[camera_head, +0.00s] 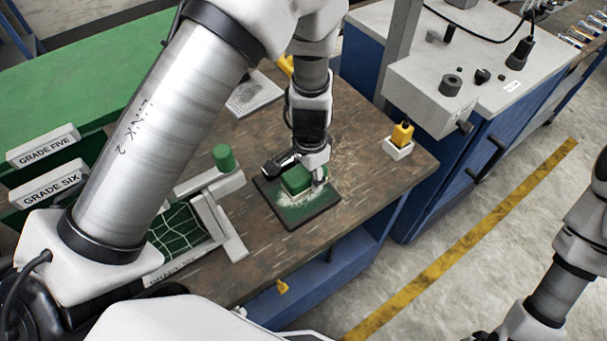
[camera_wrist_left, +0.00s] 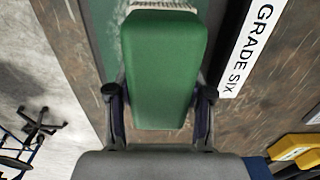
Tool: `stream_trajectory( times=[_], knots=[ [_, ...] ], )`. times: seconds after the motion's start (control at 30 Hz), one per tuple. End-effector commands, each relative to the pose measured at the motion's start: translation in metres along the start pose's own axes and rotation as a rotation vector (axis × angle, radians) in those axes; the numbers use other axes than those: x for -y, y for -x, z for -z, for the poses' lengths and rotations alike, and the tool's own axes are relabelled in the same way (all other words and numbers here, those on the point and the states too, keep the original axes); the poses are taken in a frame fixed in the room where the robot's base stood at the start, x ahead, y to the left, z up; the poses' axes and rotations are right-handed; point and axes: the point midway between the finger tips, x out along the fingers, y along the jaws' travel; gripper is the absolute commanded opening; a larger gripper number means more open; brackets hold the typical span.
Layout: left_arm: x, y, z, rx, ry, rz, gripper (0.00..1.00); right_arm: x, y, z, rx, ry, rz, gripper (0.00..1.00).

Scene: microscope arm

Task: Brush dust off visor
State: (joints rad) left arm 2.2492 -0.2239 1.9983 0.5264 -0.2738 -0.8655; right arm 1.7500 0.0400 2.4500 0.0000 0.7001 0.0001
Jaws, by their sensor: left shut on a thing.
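My left gripper (camera_head: 295,174) is shut on a green brush (camera_head: 296,181) over the workbench. In the left wrist view the brush's green body (camera_wrist_left: 165,70) sits between the two fingers (camera_wrist_left: 160,98), with pale bristles at its far end. Below it in the head view lies a dark-edged flat panel with a green face, which I take as the visor (camera_head: 300,214). Pale dust shows on the panel around the brush. The brush is at or just above the panel; contact cannot be told. The panel also shows partly behind the brush in the left wrist view (camera_wrist_left: 103,35).
A white frame with green netting (camera_head: 178,228) and a green knob (camera_head: 224,158) stand left of the panel. A yellow-and-white block (camera_head: 400,140) sits near the bench's right corner. A grey machine (camera_head: 430,88) stands beyond. Brown bench top (camera_head: 365,185) is clear right of the panel.

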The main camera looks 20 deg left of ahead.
Motion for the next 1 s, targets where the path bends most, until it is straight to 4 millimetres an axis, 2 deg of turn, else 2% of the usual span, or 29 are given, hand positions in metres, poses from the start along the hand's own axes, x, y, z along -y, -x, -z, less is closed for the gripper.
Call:
stream_trajectory(
  times=[0.27, 0.6, 1.0],
  knots=[
    [0.0, 0.0, 0.001, 0.0, 0.0, 0.0, 0.24, 0.0, 0.0, 0.0, 0.0, 0.0, 0.0, 0.4],
    [0.0, -0.003, -0.018, 0.001, 0.0, -0.001, 0.24, 0.0, -0.013, 0.0, 0.0, 0.0, 0.0, 0.4],
    [0.0, -0.003, -0.025, 0.001, 0.001, -0.001, 0.24, 0.0, -0.017, 0.0, 0.0, 0.0, 0.0, 0.4]
  ],
)
